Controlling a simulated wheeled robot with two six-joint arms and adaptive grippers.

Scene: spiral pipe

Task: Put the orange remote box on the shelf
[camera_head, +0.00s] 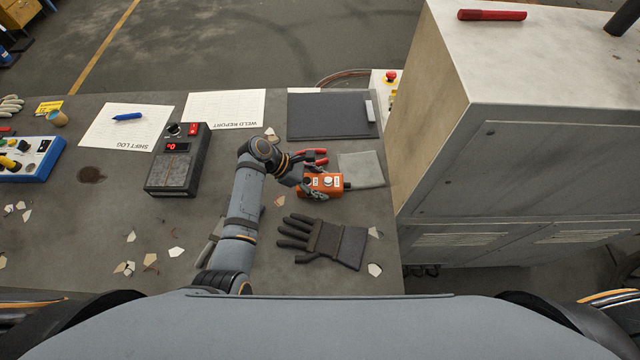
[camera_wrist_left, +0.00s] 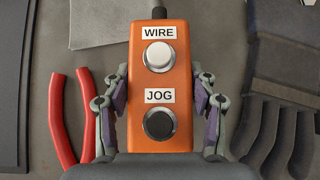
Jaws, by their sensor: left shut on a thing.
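The orange remote box (camera_head: 326,182) lies at the right part of the grey workbench, with a white and a black button. It also fills the middle of the left wrist view (camera_wrist_left: 160,95), with labels WIRE and JOG. My left gripper (camera_head: 312,184) is shut on the box, one finger on each side; the fingers also show in the left wrist view (camera_wrist_left: 160,105). I cannot tell whether the box is lifted off the bench. No shelf can be clearly made out. My right gripper is not in view.
Red-handled pliers (camera_head: 316,155) lie just behind the box, and a dark glove (camera_head: 328,241) in front of it. A grey cloth (camera_head: 362,169) lies to its right. A tall metal cabinet (camera_head: 540,130) stands beyond the bench's right edge. A dark controller (camera_head: 178,160) stands left.

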